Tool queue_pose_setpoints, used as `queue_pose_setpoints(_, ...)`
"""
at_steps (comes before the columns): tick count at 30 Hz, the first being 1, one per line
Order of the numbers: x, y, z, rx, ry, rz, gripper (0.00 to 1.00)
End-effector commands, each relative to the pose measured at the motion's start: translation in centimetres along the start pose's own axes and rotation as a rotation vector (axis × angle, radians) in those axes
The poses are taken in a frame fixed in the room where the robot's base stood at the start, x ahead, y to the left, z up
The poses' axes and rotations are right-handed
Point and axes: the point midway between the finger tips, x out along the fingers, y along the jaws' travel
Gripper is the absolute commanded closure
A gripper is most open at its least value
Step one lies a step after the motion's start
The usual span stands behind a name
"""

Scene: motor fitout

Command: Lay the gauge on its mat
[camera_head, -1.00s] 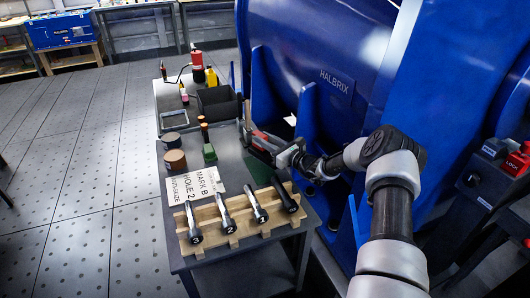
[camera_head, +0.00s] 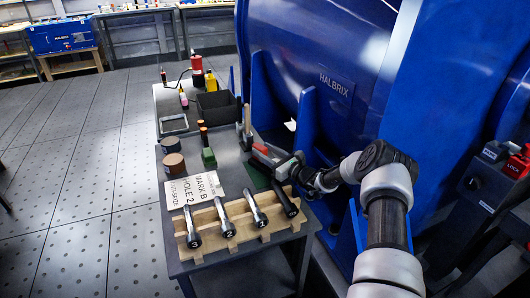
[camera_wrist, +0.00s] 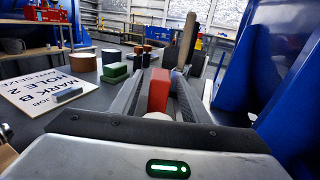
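My gripper (camera_head: 268,158) is low over the right side of the dark worktable, beside the blue machine. A red block-like piece (camera_wrist: 159,90), which I take to be the gauge, sits between its two fingers in the wrist view. The fingers look closed on it. The red piece also shows at the gripper's tip in the head view (camera_head: 261,148). A dark green mat (camera_head: 254,176) lies on the table just below and left of the gripper, partly covered by it. I cannot tell whether the gauge touches the table.
A wooden rack (camera_head: 238,229) with several wrenches stands at the table's near edge. A white placard (camera_head: 190,190), a green block (camera_head: 209,157) and brown-topped cylinders (camera_head: 174,164) are left of the mat. A black bin (camera_head: 218,104) stands behind. The blue machine (camera_head: 320,75) closes the right side.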

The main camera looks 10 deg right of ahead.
Motion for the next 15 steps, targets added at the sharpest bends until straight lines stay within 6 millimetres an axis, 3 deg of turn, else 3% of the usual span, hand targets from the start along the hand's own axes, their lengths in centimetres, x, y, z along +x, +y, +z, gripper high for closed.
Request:
queue_pose_setpoints(5,0.0,0.0,0.3,-0.001,0.000,0.000,0.58)
queue_pose_setpoints(8,-1.0,-0.1,0.3,0.002,0.002,-0.002,0.58)
queue_pose_setpoints(15,-6.0,-0.1,0.5,0.003,0.001,-0.004,0.58)
